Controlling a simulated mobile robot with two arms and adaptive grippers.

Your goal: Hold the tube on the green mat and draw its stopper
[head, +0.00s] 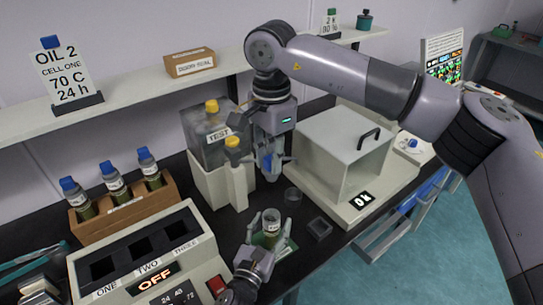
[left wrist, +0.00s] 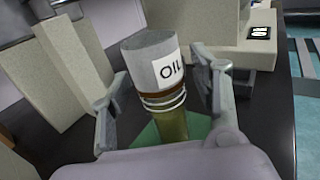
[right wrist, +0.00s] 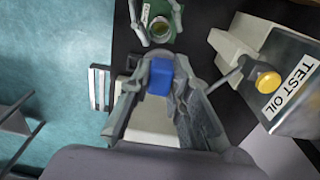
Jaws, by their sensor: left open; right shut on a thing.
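The tube (head: 271,224) stands upright on the green mat (head: 289,246), its top open. In the left wrist view the tube (left wrist: 163,75) has a grey upper part with an OIL label, a brown band and greenish liquid below. My left gripper (head: 268,228) is open, with a finger on either side of the tube (right wrist: 161,27). The left wrist view shows a gap beside the fingers (left wrist: 160,105). My right gripper (head: 271,172) is shut on the blue stopper (right wrist: 159,76), above and apart from the tube.
A white box with a black handle (head: 345,145) stands to the right. A heating block (head: 140,260) is at left.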

